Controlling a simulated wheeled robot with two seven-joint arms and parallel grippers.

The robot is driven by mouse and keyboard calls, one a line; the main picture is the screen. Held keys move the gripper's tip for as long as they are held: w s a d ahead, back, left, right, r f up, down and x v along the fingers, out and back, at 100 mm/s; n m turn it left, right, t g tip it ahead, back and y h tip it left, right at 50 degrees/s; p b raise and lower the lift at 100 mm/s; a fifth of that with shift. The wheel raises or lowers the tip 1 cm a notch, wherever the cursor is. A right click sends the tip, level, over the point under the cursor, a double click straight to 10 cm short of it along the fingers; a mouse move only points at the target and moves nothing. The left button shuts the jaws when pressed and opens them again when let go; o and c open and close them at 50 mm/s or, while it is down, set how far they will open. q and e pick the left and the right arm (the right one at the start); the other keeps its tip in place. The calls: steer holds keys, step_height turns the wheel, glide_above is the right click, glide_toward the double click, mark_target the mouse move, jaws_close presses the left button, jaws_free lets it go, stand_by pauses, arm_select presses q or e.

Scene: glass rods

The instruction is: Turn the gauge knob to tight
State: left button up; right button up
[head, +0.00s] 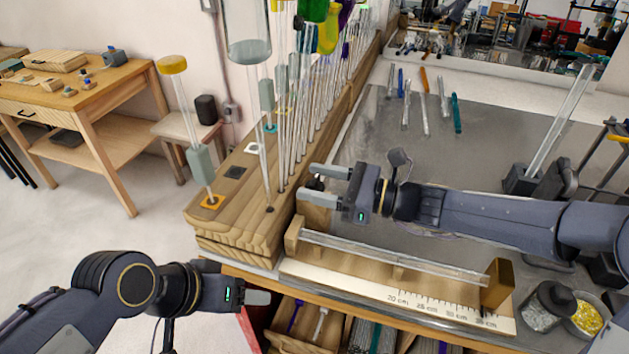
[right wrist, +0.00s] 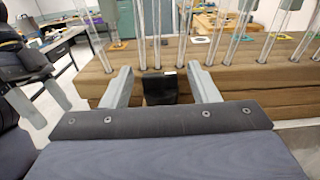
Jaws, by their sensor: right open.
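A small black knob (head: 316,184) shows at the left end of the wooden gauge, partly hidden by my right gripper. In the right wrist view the black knob (right wrist: 160,88) sits between the two fingers, with a small white mark on its top edge. My right gripper (head: 311,181) is open, one finger on each side of the knob; I cannot tell whether they touch it. A clear glass rod (head: 390,255) lies along the gauge between a wooden end block (head: 294,236) and a brass-coloured block (head: 498,284). My left gripper (head: 257,297) is empty and its fingers are apart in the right wrist view (right wrist: 35,98).
A stepped wooden rack (head: 232,215) with several upright glass rods stands left of the gauge. A ruler strip (head: 400,300) runs along the front. Several coloured rods (head: 425,90) lie on the grey mat (head: 365,130). Jars (head: 548,305) stand at the front right.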

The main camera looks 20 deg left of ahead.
steer(key=d+b, duration=0.1)
steer(key=d, duration=0.6)
steer(key=shift+s, duration=0.1)
steer(key=s+d+n+h, duration=0.1)
steer(key=s+d+n, duration=0.1)
steer(key=s+d+n+h, duration=0.2)
steer(key=s+d+n, duration=0.1)
steer(key=shift+s+d+f, duration=0.2)
steer(key=shift+s+d, duration=0.1)
steer(key=shift+d, duration=0.05)
steer(key=s+d+n+h, duration=0.1)
steer(key=d, duration=0.1)
steer(key=s+d+f+n+h, duration=0.1)
steer(key=s+d, duration=0.1)
steer(key=s+d+f+n+t+h, duration=0.1)
steer(key=s+d+n, duration=0.1)
steer(key=shift+s+d+h, duration=0.2)
steer(key=shift+d+h, duration=0.05)
steer(key=shift+h, duration=0.15)
steer(key=s+d+f+n+t+h, duration=0.2)
steer(key=s+d+f+n+h, duration=0.1)
steer(key=s+d, duration=0.2)
steer(key=s+d+f+n+t+h, duration=0.2)
steer(key=s+d+f+n+h, duration=0.1)
steer(key=d, duration=0.6)
steer(key=shift+s+d+f+n+h, duration=0.35)
steer(key=shift+s+n+h, duration=0.35)
steer(key=shift+s, duration=0.35)
